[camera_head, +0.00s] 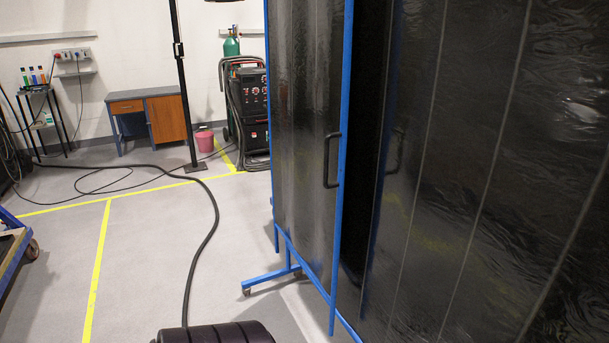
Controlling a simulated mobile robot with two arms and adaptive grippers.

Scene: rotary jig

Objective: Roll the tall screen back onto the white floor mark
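The tall screen (310,110) fills the right half of the head view. It has dark, glossy strip panels in a blue frame and stands upright. A black handle (332,160) is fixed near the blue upright at the panel edge. A blue foot (268,279) with small casters rests on the grey floor. Another dark panel (480,160) of the screen is close on the right. A pale patch shows on the floor by the foot, but I cannot tell whether it is the white floor mark. Neither of my grippers is in view.
A ribbed black cylindrical thing (216,333) is at the bottom edge, with a dark hose (205,240) running across the floor. A welding machine (248,105), pink bin (205,140) and desk (150,115) stand at the back. Floor with yellow lines (98,270) is open at left.

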